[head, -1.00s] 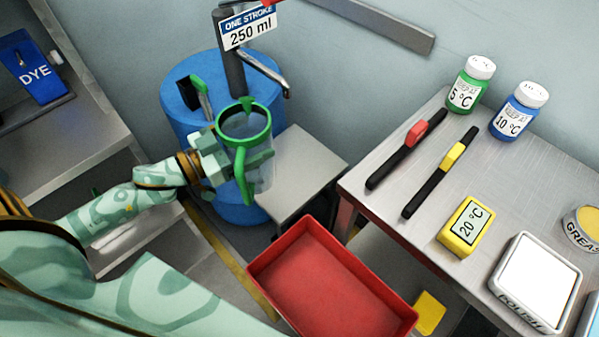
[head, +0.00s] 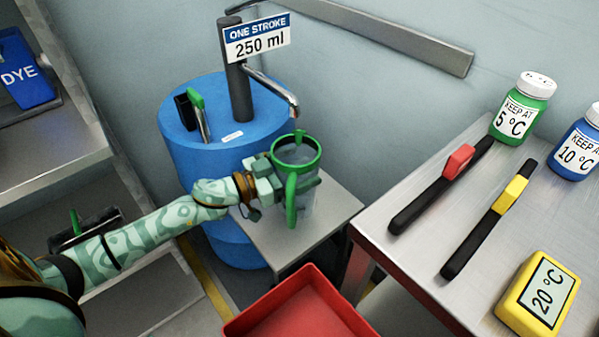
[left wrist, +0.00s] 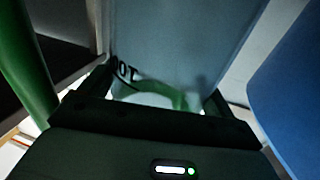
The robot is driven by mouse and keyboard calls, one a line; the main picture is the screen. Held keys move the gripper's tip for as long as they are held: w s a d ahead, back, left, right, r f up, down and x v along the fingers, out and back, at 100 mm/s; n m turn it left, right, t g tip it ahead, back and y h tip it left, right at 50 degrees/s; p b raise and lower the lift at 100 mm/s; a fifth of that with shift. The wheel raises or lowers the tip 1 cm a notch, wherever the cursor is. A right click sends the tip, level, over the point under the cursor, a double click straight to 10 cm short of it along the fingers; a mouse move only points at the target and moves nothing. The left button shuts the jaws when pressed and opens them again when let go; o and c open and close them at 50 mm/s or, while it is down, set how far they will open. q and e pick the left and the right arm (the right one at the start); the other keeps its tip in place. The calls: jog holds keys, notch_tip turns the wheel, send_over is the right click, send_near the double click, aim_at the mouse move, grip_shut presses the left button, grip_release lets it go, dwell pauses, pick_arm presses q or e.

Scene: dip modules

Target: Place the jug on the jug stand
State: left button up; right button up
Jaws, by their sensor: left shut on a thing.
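The jug (head: 303,172) is clear with a green rim and a green handle. My left gripper (head: 284,182) is shut on its body and holds it upright, with the handle towards the camera. The jug also fills the middle of the left wrist view (left wrist: 180,50), between the fingers. The jug stand (head: 335,205) is a small grey table beside the blue drum. The jug is over the stand, just below the pump's spout (head: 275,92). I cannot tell whether its base touches the stand. My right gripper is not in view.
The blue drum (head: 185,150) carries the pump with a "250 ml" sign (head: 257,40). A red tray (head: 300,310) lies in front of the stand. A metal table (head: 420,255) at right holds bottles, strips and a yellow timer (head: 540,295).

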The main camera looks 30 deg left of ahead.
pick_arm(q)
jog(key=shift+f, duration=0.15)
jog(key=o, duration=0.9)
jog(key=shift+f, duration=0.1)
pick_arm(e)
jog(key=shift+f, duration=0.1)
pick_arm(q)
jog(key=shift+p+v, duration=2.15)
jog(key=shift+v, duration=3.9)
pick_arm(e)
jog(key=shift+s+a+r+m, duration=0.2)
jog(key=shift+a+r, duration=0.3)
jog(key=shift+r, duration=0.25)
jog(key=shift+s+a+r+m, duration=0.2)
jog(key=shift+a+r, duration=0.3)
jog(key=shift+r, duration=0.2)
